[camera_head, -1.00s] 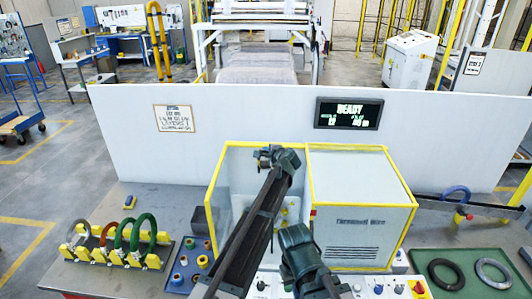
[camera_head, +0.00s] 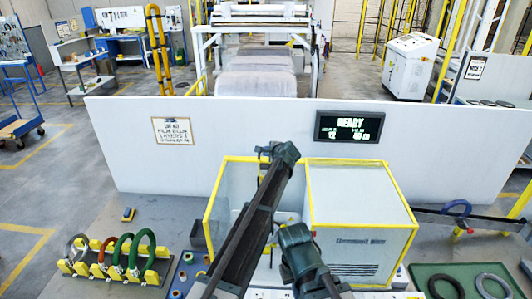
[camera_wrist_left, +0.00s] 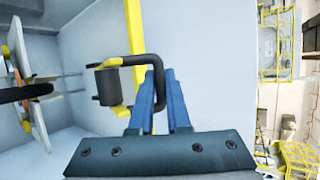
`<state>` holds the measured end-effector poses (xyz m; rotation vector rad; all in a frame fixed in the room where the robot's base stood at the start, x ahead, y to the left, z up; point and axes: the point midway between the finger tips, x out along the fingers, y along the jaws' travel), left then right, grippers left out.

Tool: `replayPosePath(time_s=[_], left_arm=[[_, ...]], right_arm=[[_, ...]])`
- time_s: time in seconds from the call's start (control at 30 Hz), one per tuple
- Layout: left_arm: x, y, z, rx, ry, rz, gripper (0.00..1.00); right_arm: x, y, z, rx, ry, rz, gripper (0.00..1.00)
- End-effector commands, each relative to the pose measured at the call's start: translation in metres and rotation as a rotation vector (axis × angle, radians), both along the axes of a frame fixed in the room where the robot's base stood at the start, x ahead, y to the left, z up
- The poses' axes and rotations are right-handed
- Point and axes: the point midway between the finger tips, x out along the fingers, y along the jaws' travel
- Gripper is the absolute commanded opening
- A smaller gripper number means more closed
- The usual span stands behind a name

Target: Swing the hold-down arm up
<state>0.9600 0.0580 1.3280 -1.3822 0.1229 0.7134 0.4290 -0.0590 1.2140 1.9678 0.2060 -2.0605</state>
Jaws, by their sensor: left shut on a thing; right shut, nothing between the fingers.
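The hold-down arm (camera_wrist_left: 140,60) is a bent black bar with a black roller (camera_wrist_left: 107,86) and a yellow tip, inside the wrapping machine (camera_head: 362,215). In the left wrist view my left gripper (camera_wrist_left: 161,76) has its blue fingers closed on the bar's end, and the roller lies to their left. In the head view my left arm reaches over the machine's open left bay, and its own links hide the fingers and the hold-down arm. My right gripper (camera_head: 328,284) is low in front of the machine, shut and empty, apart from the hold-down arm.
Yellow-edged frames and clear panels surround the bay. A white wall with a READY display (camera_head: 349,126) stands behind.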

Motion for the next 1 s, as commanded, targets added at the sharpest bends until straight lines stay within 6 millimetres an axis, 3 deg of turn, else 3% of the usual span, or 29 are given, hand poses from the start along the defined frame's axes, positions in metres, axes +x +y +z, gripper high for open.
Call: replayPosePath(time_s=[0.03, 0.3, 0.9, 0.93, 1.0], left_arm=[[0.011, -0.001, 0.009, -0.002, 0.026, 0.002, 0.00], [0.031, 0.000, 0.007, -0.001, 0.131, 0.001, 0.00], [0.035, 0.000, 0.004, -0.001, 0.168, -0.002, 0.00], [0.035, 0.000, 0.004, -0.001, 0.167, -0.002, 0.17], [0.035, 0.000, 0.004, -0.001, 0.167, -0.002, 0.29]], right_arm=[[0.000, 0.000, 0.013, 0.001, 0.000, -0.004, 0.00], [0.000, 0.000, 0.029, 0.001, 0.000, -0.017, 0.00], [0.000, 0.000, 0.032, 0.001, -0.001, -0.020, 0.00], [0.000, 0.000, 0.032, 0.001, -0.001, -0.020, 0.00], [0.000, 0.000, 0.032, 0.001, -0.001, -0.020, 0.00]])
